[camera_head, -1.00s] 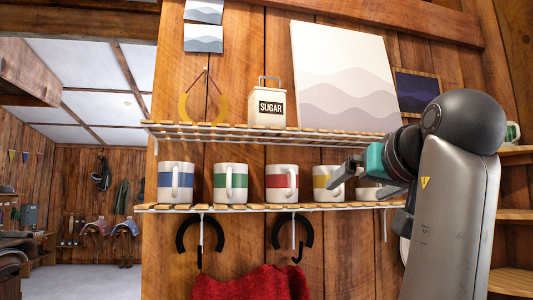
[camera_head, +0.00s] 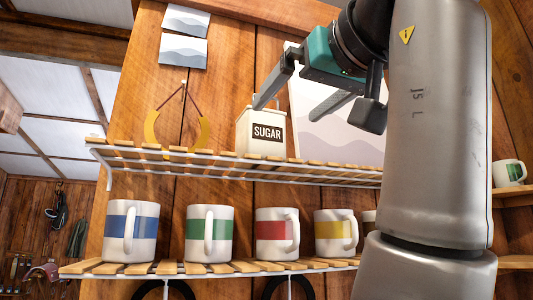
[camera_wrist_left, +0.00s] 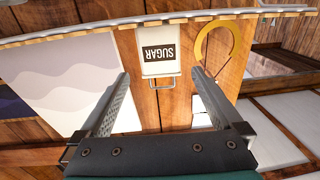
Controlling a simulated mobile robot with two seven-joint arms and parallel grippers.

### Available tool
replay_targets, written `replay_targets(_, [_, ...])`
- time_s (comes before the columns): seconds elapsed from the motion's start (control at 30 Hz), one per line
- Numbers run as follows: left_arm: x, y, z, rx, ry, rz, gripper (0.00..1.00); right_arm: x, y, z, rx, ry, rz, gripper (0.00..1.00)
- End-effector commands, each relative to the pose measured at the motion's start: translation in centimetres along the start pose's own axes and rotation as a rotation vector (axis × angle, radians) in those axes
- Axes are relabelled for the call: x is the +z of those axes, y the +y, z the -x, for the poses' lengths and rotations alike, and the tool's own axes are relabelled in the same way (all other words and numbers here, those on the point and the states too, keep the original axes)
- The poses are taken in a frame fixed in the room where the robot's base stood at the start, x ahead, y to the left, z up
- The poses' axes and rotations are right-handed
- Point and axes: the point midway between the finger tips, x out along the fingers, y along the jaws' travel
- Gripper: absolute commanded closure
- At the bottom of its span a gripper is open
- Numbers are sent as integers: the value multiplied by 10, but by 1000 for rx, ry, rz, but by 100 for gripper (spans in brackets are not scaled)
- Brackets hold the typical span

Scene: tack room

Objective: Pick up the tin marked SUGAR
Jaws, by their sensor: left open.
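The white tin marked SUGAR (camera_head: 250,135) stands upright on the upper slatted shelf (camera_head: 220,165), its black label facing out. My left gripper (camera_head: 287,110) is open and empty, raised to the height of the tin's top; one finger overlaps the tin's upper edge in the head view. In the left wrist view the tin (camera_wrist_left: 158,40) appears upside down, with its wire handle showing, in line with the gap between the open fingers (camera_wrist_left: 161,73). The fingers do not close on it; whether one touches it I cannot tell. My right gripper is not in view.
A yellow horseshoe (camera_head: 152,130) on a cord is left of the tin. A large wave picture (camera_head: 345,140) stands to its right, behind my gripper. The lower shelf (camera_head: 190,268) holds several striped mugs, including a blue one (camera_head: 130,230).

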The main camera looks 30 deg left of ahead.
Motion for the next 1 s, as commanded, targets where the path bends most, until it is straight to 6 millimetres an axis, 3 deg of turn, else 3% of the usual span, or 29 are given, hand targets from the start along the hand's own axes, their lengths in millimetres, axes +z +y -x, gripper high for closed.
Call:
replay_targets(0.13, [0,0,-35,0,-6,-1,0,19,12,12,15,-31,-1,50])
replay_targets(0.3, [-1,0,-66,0,-4,-1,0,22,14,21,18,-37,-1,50])
replay_targets(0.57, [-1,0,-85,-1,-2,-1,0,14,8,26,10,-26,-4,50])
replay_targets(0.83, [-4,0,-122,-2,-3,-2,0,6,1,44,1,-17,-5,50])
replay_targets(1.0, [-2,0,-133,-1,-1,-1,0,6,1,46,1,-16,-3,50])
